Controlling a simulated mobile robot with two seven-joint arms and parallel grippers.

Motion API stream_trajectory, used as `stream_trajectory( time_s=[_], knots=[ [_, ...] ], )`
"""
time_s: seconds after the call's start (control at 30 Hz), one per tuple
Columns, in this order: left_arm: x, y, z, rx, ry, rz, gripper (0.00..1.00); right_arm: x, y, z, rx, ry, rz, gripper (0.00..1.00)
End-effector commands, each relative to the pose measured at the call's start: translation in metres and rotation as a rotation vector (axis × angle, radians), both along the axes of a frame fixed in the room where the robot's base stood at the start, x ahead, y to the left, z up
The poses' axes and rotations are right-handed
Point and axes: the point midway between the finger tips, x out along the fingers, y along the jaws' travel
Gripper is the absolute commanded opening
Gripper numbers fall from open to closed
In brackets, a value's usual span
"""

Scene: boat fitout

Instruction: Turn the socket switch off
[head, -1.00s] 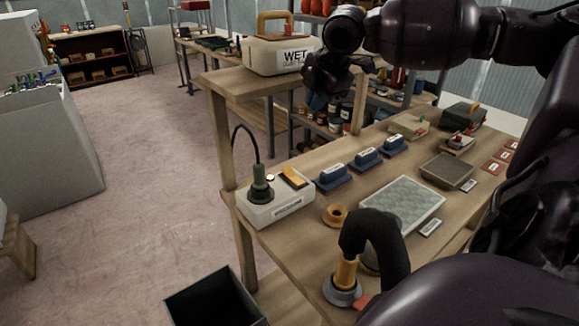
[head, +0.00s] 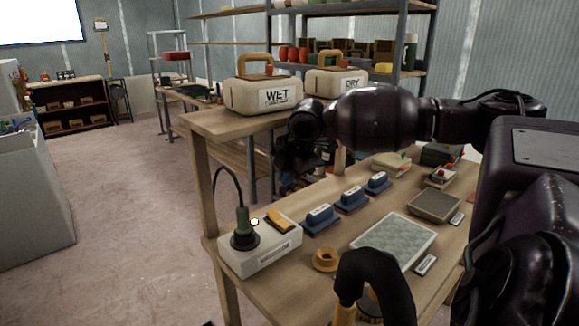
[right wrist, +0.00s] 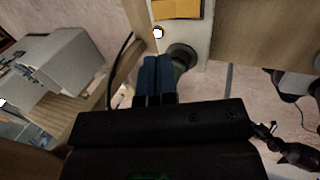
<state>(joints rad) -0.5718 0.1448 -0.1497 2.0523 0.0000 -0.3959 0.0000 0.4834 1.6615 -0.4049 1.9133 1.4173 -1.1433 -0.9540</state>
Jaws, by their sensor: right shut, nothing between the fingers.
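The socket box (head: 262,257) is a white box on the near left corner of the workbench. Its orange-yellow switch (head: 279,222) sits on top, with a small bright white lamp (head: 254,221) beside it. A dark green plug (head: 243,232) with a black cord stands in the box. The right wrist view also shows the switch (right wrist: 177,8), lamp (right wrist: 158,33) and plug (right wrist: 183,55). My right gripper (head: 299,164) is above the bench, apart from the switch. Its blue fingers (right wrist: 157,80) are shut and empty.
A WET case (head: 264,96) and a DRY case (head: 333,82) stand on the raised shelf behind the box.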

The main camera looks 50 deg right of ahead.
Motion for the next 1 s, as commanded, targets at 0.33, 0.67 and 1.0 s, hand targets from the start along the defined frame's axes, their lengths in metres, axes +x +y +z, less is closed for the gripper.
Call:
stream_trajectory(
  time_s=[0.33, 0.67, 1.0],
  knots=[
    [0.000, -0.001, -0.018, 0.003, 0.023, -0.009, 0.00, 0.025, -0.002, -0.062, 0.002, 0.005, -0.001, 0.00],
    [0.001, -0.003, -0.027, 0.003, 0.030, -0.016, 0.00, 0.043, -0.004, -0.106, 0.000, 0.003, 0.000, 0.00],
    [0.001, -0.003, -0.030, 0.003, 0.036, -0.016, 0.00, 0.047, -0.005, -0.114, 0.000, 0.000, 0.000, 0.00]
  ],
)
